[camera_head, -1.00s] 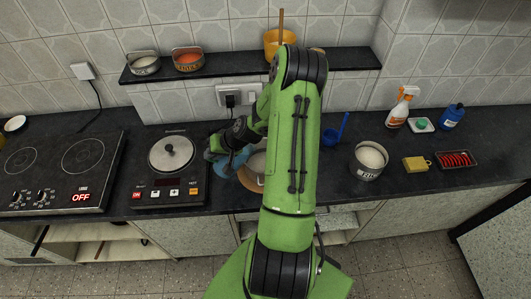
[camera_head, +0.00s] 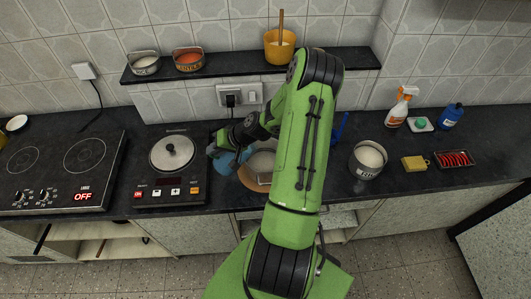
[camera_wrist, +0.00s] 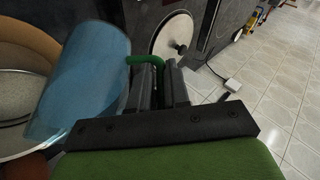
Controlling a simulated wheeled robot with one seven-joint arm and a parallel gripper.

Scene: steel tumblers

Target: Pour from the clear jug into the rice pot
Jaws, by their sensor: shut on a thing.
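The clear jug (camera_head: 228,162) is bluish and see-through, with a green handle (camera_wrist: 140,62). My gripper (camera_wrist: 157,68) is shut on that handle. The jug (camera_wrist: 85,88) is tilted in the wrist view and overlaps the edge of a wide vessel (camera_wrist: 22,95) with pale contents. A steel pot (camera_head: 367,172) with lettering that looks like RICE and white contents stands right of my arm. I cannot see any stream from the jug.
A lidded pot (camera_head: 172,152) sits on a small hob (camera_head: 170,196) left of the jug. A shelf (camera_head: 220,67) behind holds two tins and a yellow pot (camera_head: 280,50). A sponge (camera_head: 414,163) and spray bottle (camera_head: 400,108) are at right.

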